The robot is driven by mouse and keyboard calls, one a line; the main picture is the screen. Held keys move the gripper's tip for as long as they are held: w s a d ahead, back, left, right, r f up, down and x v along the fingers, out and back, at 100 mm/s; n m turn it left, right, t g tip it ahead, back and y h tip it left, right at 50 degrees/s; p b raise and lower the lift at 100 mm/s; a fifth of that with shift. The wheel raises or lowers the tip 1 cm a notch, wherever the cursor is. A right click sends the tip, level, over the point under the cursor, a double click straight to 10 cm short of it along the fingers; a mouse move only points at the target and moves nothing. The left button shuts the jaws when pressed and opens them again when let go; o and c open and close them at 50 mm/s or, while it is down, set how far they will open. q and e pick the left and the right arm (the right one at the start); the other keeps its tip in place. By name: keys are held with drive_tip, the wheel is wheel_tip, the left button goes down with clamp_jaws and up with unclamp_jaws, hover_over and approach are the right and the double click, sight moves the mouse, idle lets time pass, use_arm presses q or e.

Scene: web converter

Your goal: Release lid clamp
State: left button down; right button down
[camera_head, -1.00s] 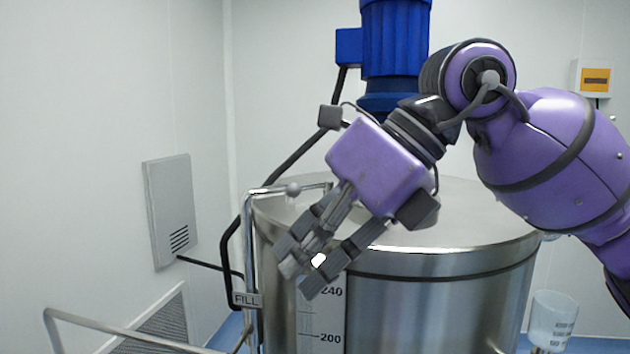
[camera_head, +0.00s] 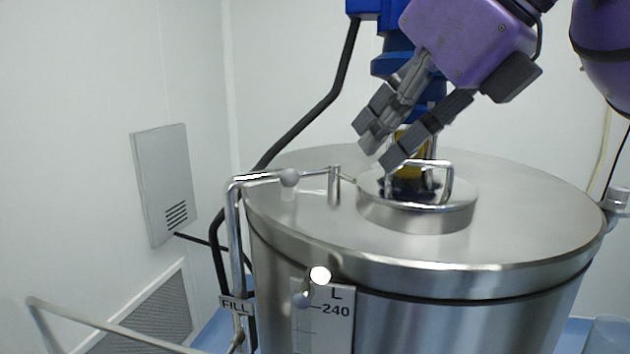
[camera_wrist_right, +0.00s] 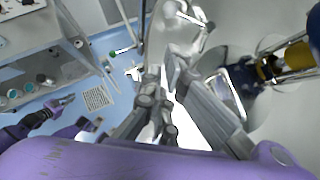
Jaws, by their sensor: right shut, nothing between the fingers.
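A steel vessel (camera_head: 520,200) fills the lower middle of the head view, with a small round hatch lid (camera_head: 415,217) with a bar handle on its top. A small lever (camera_head: 312,285) with a bright white ball sits at the front rim, above the level scale; it looks like the lid clamp, but whether it is latched I cannot tell. My right gripper (camera_head: 380,158) is shut and empty, above the hatch lid's left side and apart from the lever. Its fingers also show in the wrist view (camera_wrist_right: 165,85). Purple and dark parts at that view's lower left look like my left arm.
A bent FILL pipe (camera_head: 236,230) with a ball-knobbed bar stands at the vessel's left. A blue motor (camera_head: 390,60) rises behind the hatch. A rail (camera_head: 100,322) crosses the lower left. The vessel's right top is clear.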

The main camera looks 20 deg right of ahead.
sight(311, 174)
drive_tip(key=x, duration=1)
drive_tip(key=shift+f, duration=0.1)
drive_tip(key=w, duration=0.1)
drive_tip(key=w+a, duration=0.1)
drive_tip(key=w, duration=0.1)
drive_tip(key=shift+w+a+f, duration=0.2)
drive_tip(key=shift+a+f, duration=0.05)
drive_tip(key=shift+a, duration=0.15)
use_arm(q)
drive_tip(key=shift+a+r, duration=0.1)
use_arm(e)
drive_tip(key=shift+d, duration=0.1)
